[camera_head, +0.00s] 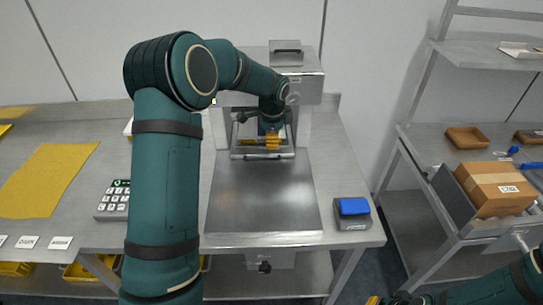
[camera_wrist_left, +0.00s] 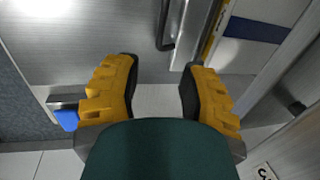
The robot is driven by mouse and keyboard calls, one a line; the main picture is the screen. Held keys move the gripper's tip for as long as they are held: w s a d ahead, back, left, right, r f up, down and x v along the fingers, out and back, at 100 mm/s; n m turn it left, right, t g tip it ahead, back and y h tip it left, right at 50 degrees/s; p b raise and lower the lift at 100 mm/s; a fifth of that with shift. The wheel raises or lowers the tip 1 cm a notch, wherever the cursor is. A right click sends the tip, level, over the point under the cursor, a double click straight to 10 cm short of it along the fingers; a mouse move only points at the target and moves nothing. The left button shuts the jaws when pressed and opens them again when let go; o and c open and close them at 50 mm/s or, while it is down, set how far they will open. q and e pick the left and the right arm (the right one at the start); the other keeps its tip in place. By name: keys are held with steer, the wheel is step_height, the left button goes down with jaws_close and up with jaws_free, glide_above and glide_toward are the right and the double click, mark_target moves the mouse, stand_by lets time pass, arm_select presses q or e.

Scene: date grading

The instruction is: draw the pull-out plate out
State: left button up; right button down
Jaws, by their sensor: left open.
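The grey metal machine (camera_head: 268,90) stands at the back middle of the table. At its mouth, low down, is a metal frame with a front bar (camera_head: 240,155), which looks like the handle end of the pull-out plate. A broad smooth metal sheet (camera_head: 263,205) lies in front of it. My left gripper (camera_head: 265,143) is at the mouth, just above the front bar. In the left wrist view its yellow fingers (camera_wrist_left: 160,90) are apart with nothing between them. The dark bar (camera_wrist_left: 166,28) shows beyond the fingertips there. My right gripper (camera_head: 376,300) is mostly cut off at the bottom edge.
A blue-topped block (camera_head: 353,207) sits at the table's right edge. A keypad device (camera_head: 114,203) and a yellow mat (camera_head: 47,180) lie on the left. A shelf rack with a cardboard box (camera_head: 492,190) stands at the right. The sheet before the machine is clear.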

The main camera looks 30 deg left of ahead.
mark_target(271, 159)
arm_select(q)
steer(key=f, duration=0.3)
steer(key=w+f, duration=0.1)
steer(key=f, duration=0.3)
steer(key=w+a+f, duration=0.1)
steer(key=f, duration=0.2)
steer(key=shift+a+f+b, duration=0.1)
steer(key=shift+f+b, duration=0.15)
steer(key=shift+b, duration=0.1)
steer(key=shift+o, duration=0.2)
steer(key=shift+s, duration=0.15)
jaws_close()
